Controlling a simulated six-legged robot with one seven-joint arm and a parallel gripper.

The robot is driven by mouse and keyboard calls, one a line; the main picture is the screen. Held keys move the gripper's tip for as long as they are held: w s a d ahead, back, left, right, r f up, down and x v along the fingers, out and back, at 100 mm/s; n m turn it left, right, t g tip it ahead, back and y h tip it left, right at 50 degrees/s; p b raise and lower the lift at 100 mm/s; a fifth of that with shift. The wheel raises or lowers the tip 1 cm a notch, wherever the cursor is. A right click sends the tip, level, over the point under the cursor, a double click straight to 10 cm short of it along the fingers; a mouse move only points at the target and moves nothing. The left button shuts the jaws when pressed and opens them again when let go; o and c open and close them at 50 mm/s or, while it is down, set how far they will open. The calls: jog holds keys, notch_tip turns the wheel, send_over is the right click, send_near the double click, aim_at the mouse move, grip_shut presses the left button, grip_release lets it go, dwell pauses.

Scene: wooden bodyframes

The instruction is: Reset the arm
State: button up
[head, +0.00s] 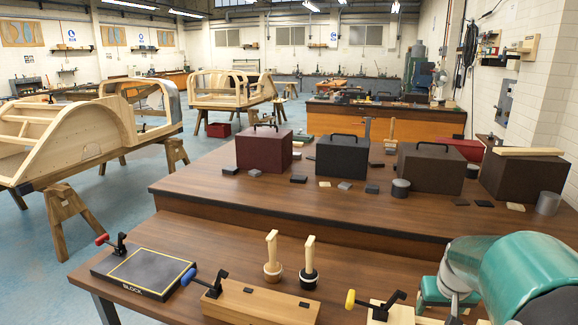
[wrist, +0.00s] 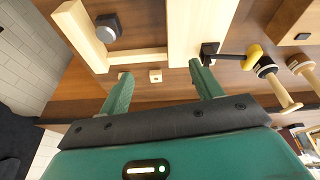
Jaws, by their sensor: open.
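My gripper (wrist: 160,70) shows in the wrist view with its two green fingers spread wide apart. I see nothing held between them. Beyond the fingertips lie a pale wooden frame (wrist: 138,60) and a small pale block (wrist: 155,76) on the brown bench. A yellow-handled clamp (wrist: 238,58) is just right of the right finger. In the head view my teal arm fills the lower right corner, and I cannot make out the fingers there. The yellow-handled clamp also shows in the head view (head: 376,304), left of my arm.
On the front bench are a dark board (head: 143,273) marked BLOCK, a wooden fixture (head: 262,303) with a blue-handled clamp, and two upright wooden-handled tools (head: 272,262) (head: 309,265). Several dark boxes (head: 342,157) stand on the raised bench behind. Wooden bodyframes (head: 80,140) stand left.

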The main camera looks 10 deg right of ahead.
jog(key=s+a+r+n+t, duration=0.1)
jog(key=a+r, duration=0.2)
jog(key=a, duration=0.6)
jog(key=s+a+r+n, duration=0.1)
jog(key=a+r, duration=0.3)
jog(key=a, duration=0.4)
jog(key=s+a+r+n+t+y, duration=0.1)
jog(key=s+a+n+y, duration=0.1)
jog(key=s+a, duration=0.6)
jog(key=a, duration=0.4)
jog(key=shift+s+a+r+n, duration=0.2)
jog(key=shift+s+r+n, duration=0.1)
jog(key=shift+s+r, duration=0.1)
jog(key=c, duration=0.6)
jog(key=shift+d, duration=0.1)
jog(key=shift+c, duration=0.2)
jog(key=shift+d, duration=0.1)
